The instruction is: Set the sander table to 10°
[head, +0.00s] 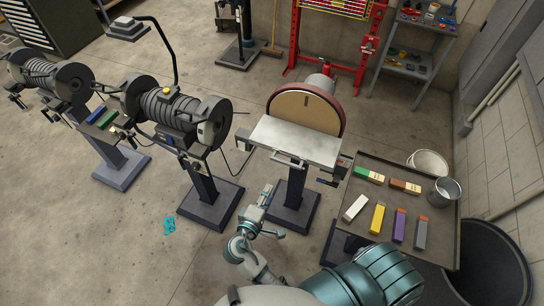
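The disc sander stands at centre on a dark pedestal (291,203). Its round tan disc (303,108) has a dark red rim. The sander table (296,141) is a pale metal plate in front of the disc. It looks near level, but its exact angle cannot be read. A small bracket or clamp (288,160) shows at its front edge, and dark hardware (331,180) with a handle sits below its right end. My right gripper (267,193) is below and in front of the table, apart from it. Its finger opening is too small to tell. My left gripper is out of view.
Right of the sander, a dark tray stand (400,170) holds several coloured blocks and a metal cup (443,190). A grinder (172,110) on a pedestal stands to the left. A black bin (490,268) is at lower right. A teal item (169,226) lies on open floor.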

